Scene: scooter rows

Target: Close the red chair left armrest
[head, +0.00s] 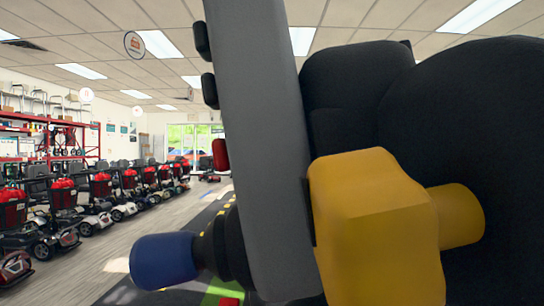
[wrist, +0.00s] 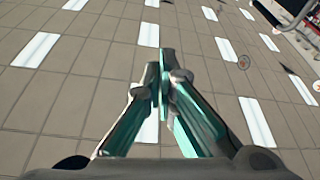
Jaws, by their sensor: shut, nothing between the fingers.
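My gripper (wrist: 163,75) shows in the wrist view, pointing up at the ceiling. Its two fingers with teal faces come together at the tips, shut and empty, with nothing close to them. I cannot make out my gripper in the head view. I cannot identify the red chair or its left armrest for sure in either view. A small red piece (head: 220,155) shows at the left edge of the grey part in the middle of the head view, and I cannot tell what it belongs to. Large grey, yellow and black shapes hide the middle and right there.
A row of scooters with red parts (head: 62,192) lines the left side of the head view. Red shelving (head: 50,135) stands behind them. Open grey floor (head: 110,258) runs between the scooters and the middle, towards bright glass doors (head: 190,138). The ceiling (wrist: 60,80) fills the wrist view.

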